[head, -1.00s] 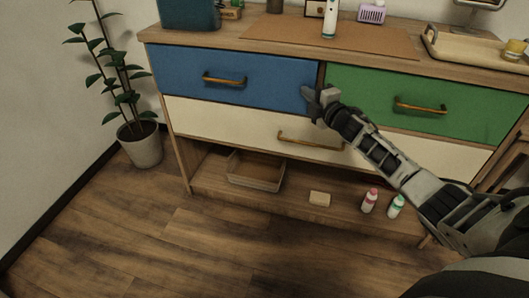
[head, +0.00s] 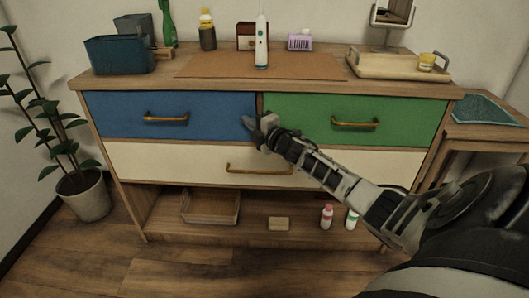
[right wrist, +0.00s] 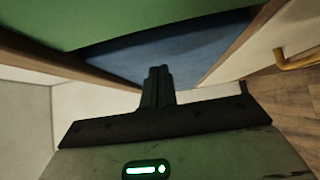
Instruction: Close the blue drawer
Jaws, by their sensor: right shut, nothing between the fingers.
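The blue drawer (head: 110,112) is at the upper left of the wooden cabinet, with a brass handle (head: 166,119). Its front looks about level with the green drawer (head: 405,124) beside it; a small gap cannot be ruled out. My right gripper (head: 255,131) is shut and empty at the lower right end of the blue front. In the right wrist view, the shut fingers (right wrist: 158,74) point at the blue front (right wrist: 190,58); whether they touch it is unclear. My left gripper is out of view.
A cream drawer (head: 150,165) with a brass handle lies below. The open lower shelf holds a box (head: 211,222) and bottles. A bin (head: 120,56), a mat (head: 215,67) and a tray (head: 375,70) are on top. A potted plant (head: 82,200) stands left.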

